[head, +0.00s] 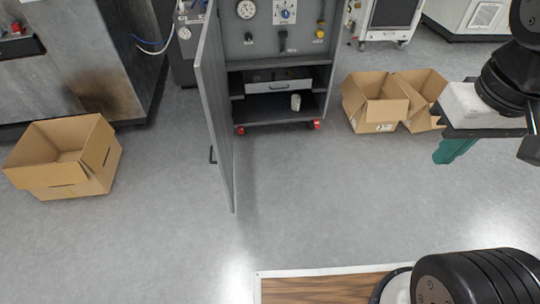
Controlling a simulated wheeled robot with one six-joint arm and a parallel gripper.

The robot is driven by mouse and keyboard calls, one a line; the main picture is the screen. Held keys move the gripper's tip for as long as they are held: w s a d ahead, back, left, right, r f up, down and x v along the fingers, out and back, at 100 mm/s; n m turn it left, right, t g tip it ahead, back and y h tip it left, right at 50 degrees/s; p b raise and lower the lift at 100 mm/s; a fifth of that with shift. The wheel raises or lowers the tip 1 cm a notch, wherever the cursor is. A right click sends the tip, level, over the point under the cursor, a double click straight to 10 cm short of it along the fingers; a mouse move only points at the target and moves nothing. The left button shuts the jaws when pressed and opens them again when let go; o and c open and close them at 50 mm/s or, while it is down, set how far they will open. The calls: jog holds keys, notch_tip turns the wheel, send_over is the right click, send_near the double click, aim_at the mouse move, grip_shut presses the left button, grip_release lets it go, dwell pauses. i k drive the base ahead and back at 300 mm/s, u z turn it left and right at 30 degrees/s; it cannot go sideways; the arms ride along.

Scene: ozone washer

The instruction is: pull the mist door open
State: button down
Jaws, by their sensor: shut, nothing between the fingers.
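The mist door (212,95) is a tall grey panel on the left side of the grey cabinet (285,50). It stands swung wide open, jutting out toward me, with its free edge over the floor. A small dark handle (212,155) shows low on the door's left face. The cabinet front is uncovered. My gripper (452,152), with a white body and teal fingers, is at the right, well apart from the door and handle. It is shut and holds nothing.
Open cardboard boxes stand at the left (65,160) and right of the cabinet (375,100). The cabinet holds a shelf with a white cup (295,102) and stands on red casters. A wood-topped surface (330,290) is at the bottom. The middle floor is clear.

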aim_at(209, 68)
jog(key=u, duration=0.7)
jog(key=i, duration=0.65)
jog(key=u, duration=0.1)
